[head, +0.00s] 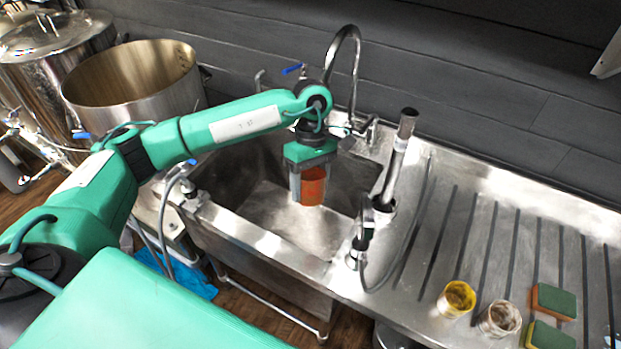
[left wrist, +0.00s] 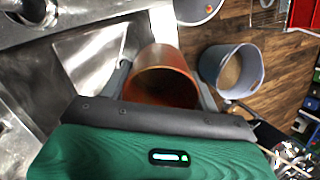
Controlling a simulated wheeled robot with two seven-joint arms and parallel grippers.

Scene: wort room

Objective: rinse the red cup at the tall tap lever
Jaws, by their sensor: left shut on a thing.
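The tall curved tap (head: 357,62) rises behind the basin, behind my left gripper. A small lever (head: 372,128) shows at its base. My wrist hides part of the tap's lower end. No water is seen running. My right gripper is not in view.
A hand sprayer (head: 363,232) and an upright tube (head: 398,152) stand right of the basin. A yellow-lined cup (head: 457,298), a pale cup (head: 500,318) and sponges (head: 553,301) sit on the ribbed drainboard. A large open pot (head: 135,85) stands at left.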

